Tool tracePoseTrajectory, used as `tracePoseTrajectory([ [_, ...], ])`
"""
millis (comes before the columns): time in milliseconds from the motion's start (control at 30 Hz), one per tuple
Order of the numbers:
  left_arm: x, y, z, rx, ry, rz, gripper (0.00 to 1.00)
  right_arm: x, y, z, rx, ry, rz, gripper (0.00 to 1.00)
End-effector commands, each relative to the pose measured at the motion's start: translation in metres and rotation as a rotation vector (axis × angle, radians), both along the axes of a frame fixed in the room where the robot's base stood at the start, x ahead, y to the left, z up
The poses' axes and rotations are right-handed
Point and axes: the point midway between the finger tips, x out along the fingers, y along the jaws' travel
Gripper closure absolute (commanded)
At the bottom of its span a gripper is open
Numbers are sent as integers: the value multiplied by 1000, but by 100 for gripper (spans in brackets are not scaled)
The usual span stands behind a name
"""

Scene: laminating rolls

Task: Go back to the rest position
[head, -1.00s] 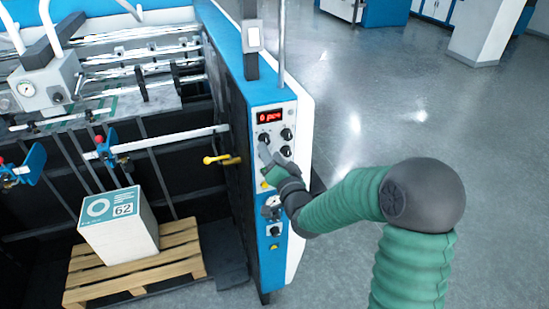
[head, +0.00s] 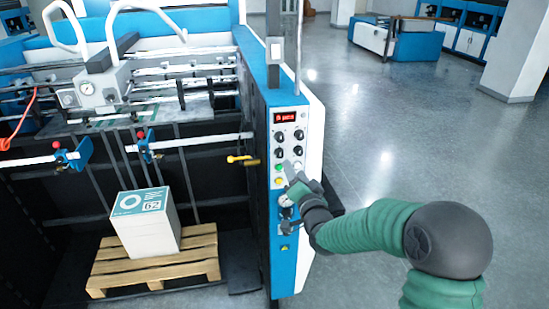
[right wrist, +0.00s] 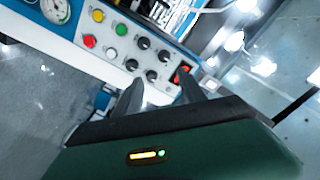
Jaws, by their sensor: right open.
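My right gripper (head: 292,174) is in front of the control panel (head: 289,145) on the blue and white machine, level with its buttons. In the right wrist view the two dark fingers of the right gripper (right wrist: 160,88) stand apart with nothing between them. They point at the panel (right wrist: 128,52), close to the black knobs (right wrist: 151,75) and the red display (right wrist: 181,74). Green (right wrist: 121,30), yellow (right wrist: 98,15) and red (right wrist: 90,41) buttons show there. Whether the fingers touch the panel cannot be told. My left gripper is not in view.
A white box marked 62 (head: 150,235) stands on a wooden pallet (head: 205,262) at the machine's lower left. A yellow handle (head: 243,159) sticks out left of the panel. Open grey floor (head: 410,135) lies to the right, with a blue and white cabinet (head: 395,38) beyond.

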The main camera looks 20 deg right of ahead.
Motion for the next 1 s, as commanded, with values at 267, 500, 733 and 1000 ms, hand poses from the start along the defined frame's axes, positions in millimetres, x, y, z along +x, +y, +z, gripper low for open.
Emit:
tracePoseTrajectory([
  [267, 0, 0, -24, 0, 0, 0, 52, -14, 40, -61, -89, 198, 81, 52],
  [500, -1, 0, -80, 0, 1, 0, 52, -130, 117, -225, -372, 825, 364, 52],
  [733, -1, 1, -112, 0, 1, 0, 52, -268, 145, -302, -515, 1250, 641, 52],
  [1000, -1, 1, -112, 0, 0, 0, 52, -299, 149, -308, -530, 1338, 710, 52],
])
